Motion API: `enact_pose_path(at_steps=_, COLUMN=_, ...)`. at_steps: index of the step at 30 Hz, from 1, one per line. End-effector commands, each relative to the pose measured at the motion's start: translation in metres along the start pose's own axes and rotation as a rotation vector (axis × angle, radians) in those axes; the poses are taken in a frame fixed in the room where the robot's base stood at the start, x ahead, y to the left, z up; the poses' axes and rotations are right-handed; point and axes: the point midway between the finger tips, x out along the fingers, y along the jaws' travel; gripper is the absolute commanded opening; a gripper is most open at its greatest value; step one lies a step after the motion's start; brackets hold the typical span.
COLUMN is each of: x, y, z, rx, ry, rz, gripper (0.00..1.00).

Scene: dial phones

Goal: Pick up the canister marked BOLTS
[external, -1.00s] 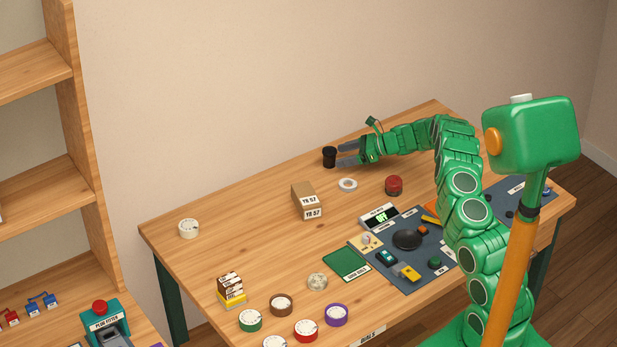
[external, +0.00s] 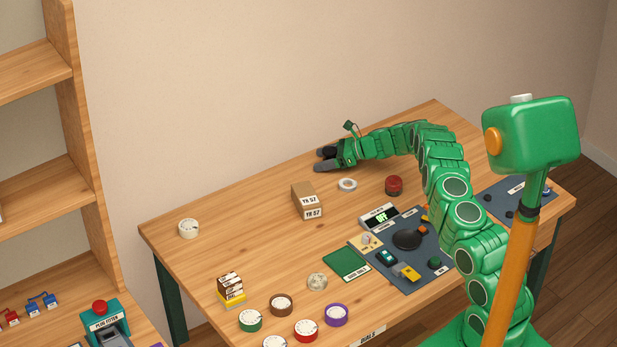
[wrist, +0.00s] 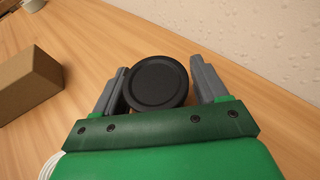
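A black round canister lid (wrist: 158,82) shows in the wrist view, between the two fingers of my gripper (wrist: 160,88). The left finger is very close to the lid or touching it, and the right finger is close to its edge. No marking is readable, so I cannot confirm the word BOLTS. In the external view my gripper (external: 326,160) is low over the back of the table, with its fingers spread around the dark canister, which is mostly hidden. The fingers look open, not clamped.
A cardboard box marked YR 57 (external: 306,201) and a white tape ring (external: 347,185) sit near my gripper. A red-topped dark object (external: 394,185) stands to the right. A white round dial (external: 189,228) lies at the left. The wall (wrist: 260,40) is close behind. The table's left middle is clear.

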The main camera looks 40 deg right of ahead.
Motion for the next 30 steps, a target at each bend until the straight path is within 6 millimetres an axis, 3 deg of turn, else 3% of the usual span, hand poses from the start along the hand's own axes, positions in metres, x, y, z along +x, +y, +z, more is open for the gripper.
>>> enact_pose_path(at_steps=1, x=0.000, y=0.000, z=0.000, rx=0.000, ry=0.000, rz=0.000, gripper=0.64)
enact_pose_path(at_steps=10, x=0.000, y=0.000, z=0.000, rx=0.000, ry=0.000, rz=0.000, gripper=0.19)
enact_pose_path(at_steps=20, x=-0.002, y=0.000, z=0.004, rx=-0.002, ry=-0.001, rz=0.000, gripper=0.19)
enact_pose_path(at_steps=30, x=-0.018, y=0.004, z=0.035, rx=0.000, ry=-0.002, rz=0.000, gripper=0.19)
